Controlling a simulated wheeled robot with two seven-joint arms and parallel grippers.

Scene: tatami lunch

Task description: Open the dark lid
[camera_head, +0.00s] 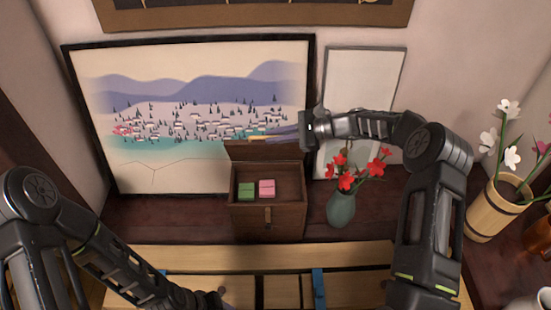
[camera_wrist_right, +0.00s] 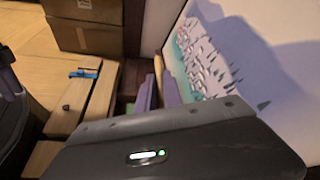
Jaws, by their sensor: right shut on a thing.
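The dark lid (camera_head: 262,153) stands raised at the back of a small dark wooden box (camera_head: 268,220). The box is open to view. A green block (camera_head: 246,190) and a pink block (camera_head: 267,188) lie side by side inside it. My right gripper (camera_head: 258,139) reaches in from the right and is shut on the lid's upper edge. In the right wrist view its fingers (camera_wrist_right: 160,92) show beyond the dark gripper body, which hides most of the box. My left gripper (camera_head: 212,298) is low at the bottom edge, mostly cut off, so its jaws are unclear.
A framed landscape picture (camera_head: 195,85) leans on the wall right behind the lid. A green vase (camera_head: 342,208) with red flowers stands right of the box, under my right arm. A wooden bucket (camera_head: 492,208) with white flowers stands far right. Shelf left of the box is clear.

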